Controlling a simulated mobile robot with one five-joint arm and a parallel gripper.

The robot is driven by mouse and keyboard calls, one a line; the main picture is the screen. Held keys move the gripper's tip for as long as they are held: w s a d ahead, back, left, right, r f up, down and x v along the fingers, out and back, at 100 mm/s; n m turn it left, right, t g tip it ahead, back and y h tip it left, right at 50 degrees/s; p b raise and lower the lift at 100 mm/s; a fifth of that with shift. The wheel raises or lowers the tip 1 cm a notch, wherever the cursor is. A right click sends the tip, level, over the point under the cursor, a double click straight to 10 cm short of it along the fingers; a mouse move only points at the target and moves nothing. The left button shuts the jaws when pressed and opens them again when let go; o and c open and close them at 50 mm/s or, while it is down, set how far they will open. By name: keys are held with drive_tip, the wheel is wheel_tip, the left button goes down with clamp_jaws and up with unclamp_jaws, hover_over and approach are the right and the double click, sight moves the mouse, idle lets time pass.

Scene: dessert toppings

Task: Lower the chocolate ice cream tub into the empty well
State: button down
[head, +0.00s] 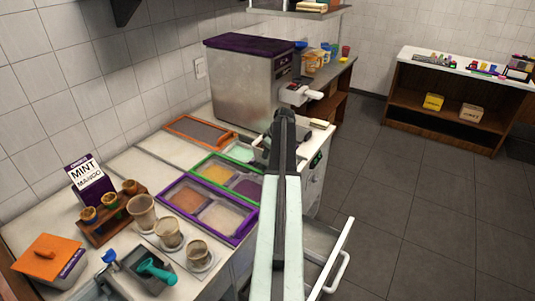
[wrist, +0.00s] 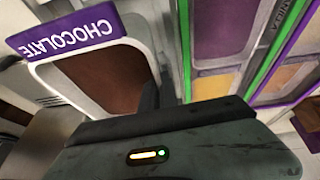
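The chocolate ice cream tub (wrist: 100,80) is large and close in the wrist view, a white rim around brown contents with a purple CHOCOLATE label, upside down in the picture. My gripper (wrist: 168,92) is at its right side wall, with one dark finger inside the tub and another outside; it looks shut on that wall. In the head view my gripper (head: 264,148) is over the counter, mostly behind my own arm. I cannot make out the chocolate tub there. An orange-framed dark grey area (head: 203,131) lies further back; I cannot tell whether it is an empty well.
A green-framed section (head: 212,156) and a purple-framed section (head: 168,192) hold coloured tubs. A steel machine (head: 245,85) stands behind my gripper. Cone holders (head: 112,220), cups and an orange-lidded box (head: 46,257) are at front left. A drawer (head: 325,240) stands open at right.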

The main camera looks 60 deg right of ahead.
drive_tip(key=shift+f+b, duration=5.65)
drive_tip(key=shift+f, duration=0.35)
drive_tip(key=c, duration=1.6)
unclamp_jaws()
drive_tip(key=shift+o, duration=0.2)
drive_tip(key=p+v, duration=0.7)
drive_tip(key=shift+r, duration=0.45)
drive_tip(key=shift+s+r, duration=0.1)
drive_tip(key=shift+s, duration=0.05)
